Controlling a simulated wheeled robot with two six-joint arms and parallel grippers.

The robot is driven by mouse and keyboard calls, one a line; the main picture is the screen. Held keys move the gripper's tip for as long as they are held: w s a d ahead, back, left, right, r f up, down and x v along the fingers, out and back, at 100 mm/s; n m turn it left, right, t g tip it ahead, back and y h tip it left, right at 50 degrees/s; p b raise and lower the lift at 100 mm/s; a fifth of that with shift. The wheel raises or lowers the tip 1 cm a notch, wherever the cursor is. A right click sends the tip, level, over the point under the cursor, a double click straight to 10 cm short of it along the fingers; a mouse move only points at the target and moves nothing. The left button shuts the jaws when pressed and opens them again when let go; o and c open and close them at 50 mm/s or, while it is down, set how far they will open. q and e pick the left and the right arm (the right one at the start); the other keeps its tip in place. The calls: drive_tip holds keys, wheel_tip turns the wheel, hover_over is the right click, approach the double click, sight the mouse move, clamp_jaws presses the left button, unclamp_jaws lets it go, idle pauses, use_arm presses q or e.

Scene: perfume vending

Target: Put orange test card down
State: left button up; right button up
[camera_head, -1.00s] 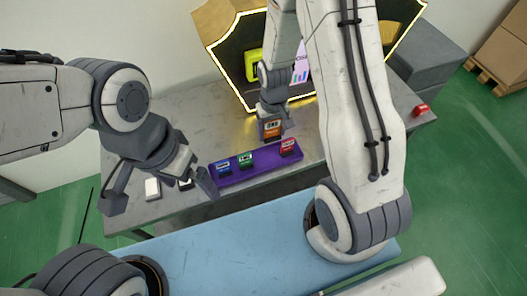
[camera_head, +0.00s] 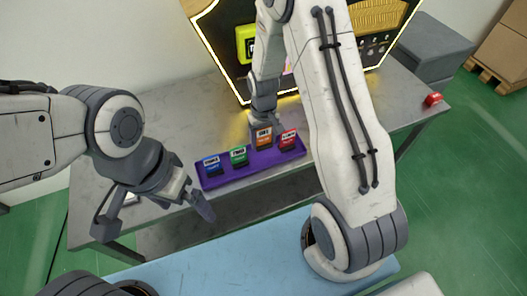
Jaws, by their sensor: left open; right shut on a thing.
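The orange test card (camera_head: 263,138) is upright at the purple tray (camera_head: 218,182), between the green and red cards. My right gripper (camera_head: 264,126) is shut on its top, reaching down from above; whether the card's foot touches the tray I cannot tell. In the tray stand a blue card (camera_head: 212,166), a green card (camera_head: 239,156) and a red card (camera_head: 288,140). My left gripper (camera_head: 155,224) is open and empty, left of the tray and in front of the table.
The grey table (camera_head: 180,117) carries a black display with a lit edge (camera_head: 213,58) at the back. A red object (camera_head: 433,99) lies near the table's right end. A white item (camera_head: 131,197) is partly hidden behind my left gripper.

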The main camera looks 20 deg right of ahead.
sight(264, 144)
drive_tip(key=shift+f+b, duration=0.3)
drive_tip(key=shift+f, duration=2.3)
drive_tip(key=o, duration=1.4)
drive_tip(key=shift+c, duration=0.2)
drive_tip(key=shift+r, duration=0.15)
wheel_tip(264, 144, up, 12)
drive_tip(key=shift+r+p, duration=0.1)
drive_tip(key=shift+p, duration=0.6)
